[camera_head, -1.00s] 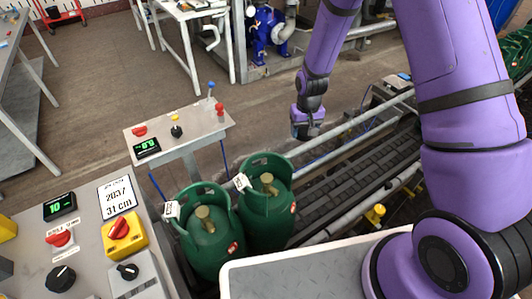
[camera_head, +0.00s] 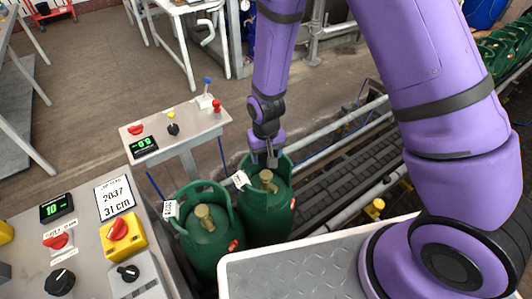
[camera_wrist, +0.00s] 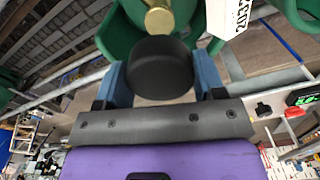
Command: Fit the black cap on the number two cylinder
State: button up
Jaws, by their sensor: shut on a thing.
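Two green gas cylinders with collars and brass valves stand side by side, the left one (camera_head: 215,245) and the right one (camera_head: 268,222). Each has a white tag; I cannot tell from the tags which is number two. My gripper (camera_head: 264,162) is at the far side of the right cylinder's collar. In the wrist view my gripper (camera_wrist: 160,75) is shut on the black cap (camera_wrist: 157,66), with a blue finger on each side. The right cylinder's brass valve (camera_wrist: 159,19) shows just beyond the cap, which does not sit on it. The cap is not clear in the head view.
A conveyor (camera_head: 350,165) with rails runs behind and right of the cylinders. A small control stand (camera_head: 190,128) is behind left, and a control panel (camera_head: 85,262) with knobs is at front left. A grey plate (camera_head: 300,275) with a pale rim lies in front.

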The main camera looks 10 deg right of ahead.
aim_at(266, 175)
jog(key=shift+f, duration=0.15)
jog(key=shift+f, duration=2.75)
jog(key=shift+f, duration=2.4)
jog(key=o, duration=1)
jog(key=shift+c, duration=0.2)
jog(key=shift+r, duration=0.1)
notch_tip(266, 175, up, 11)
jog(key=shift+f, duration=0.15)
